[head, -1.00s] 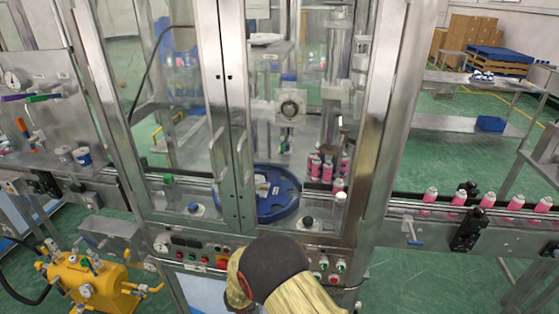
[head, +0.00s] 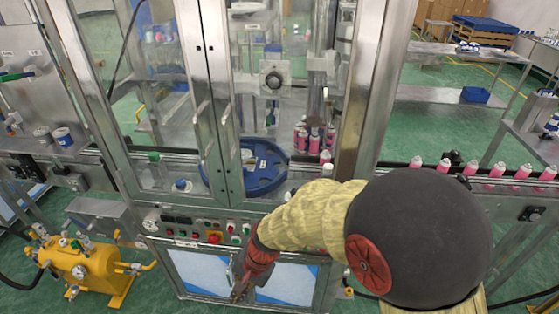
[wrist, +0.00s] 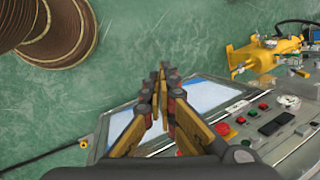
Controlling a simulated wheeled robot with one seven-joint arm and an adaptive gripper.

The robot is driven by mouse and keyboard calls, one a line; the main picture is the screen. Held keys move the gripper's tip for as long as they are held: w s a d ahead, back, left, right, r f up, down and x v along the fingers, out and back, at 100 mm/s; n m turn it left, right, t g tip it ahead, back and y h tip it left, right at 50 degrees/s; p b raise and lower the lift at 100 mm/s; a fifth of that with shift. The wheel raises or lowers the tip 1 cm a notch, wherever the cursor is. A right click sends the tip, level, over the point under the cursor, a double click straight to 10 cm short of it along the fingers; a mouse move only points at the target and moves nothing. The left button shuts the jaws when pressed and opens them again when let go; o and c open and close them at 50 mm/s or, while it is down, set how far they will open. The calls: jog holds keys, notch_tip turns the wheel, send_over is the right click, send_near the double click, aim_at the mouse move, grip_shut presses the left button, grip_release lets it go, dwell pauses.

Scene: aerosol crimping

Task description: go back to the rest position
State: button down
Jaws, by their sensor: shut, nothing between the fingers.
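My gripper (wrist: 161,90) points away from the wrist in the wrist view, its yellow and dark fingers together at the tips with nothing between them. In the head view my gripper (head: 240,290) is small, low in front of the blue-and-white lower panels of the crimping machine (head: 222,240). My yellow-sleeved arm with its dark round joint covers the lower right of the head view. The gripper appears apart from the panels, though the exact gap is hard to tell.
The control panel with a red button (head: 214,238) lies above the gripper. A yellow pump unit (head: 82,268) stands on the green floor at left. Pink cans (head: 495,171) line the conveyor at right. A blue turntable (head: 262,170) sits behind the glass doors.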

jog(key=s+d+r+n+t+h, duration=0.2)
jog(key=s+d+r, duration=0.3)
jog(key=d+r, duration=0.7)
jog(key=s+d+r+n+t+h, duration=0.2)
jog(key=s+d+r+t, duration=0.2)
jog(key=d+r, duration=0.8)
jog(key=s+d, duration=0.1)
jog(key=d, duration=0.5)
jog(key=shift+d+r+t+b, duration=0.2)
jog(key=shift+r+t+b, duration=0.1)
jog(key=shift+b, duration=0.05)
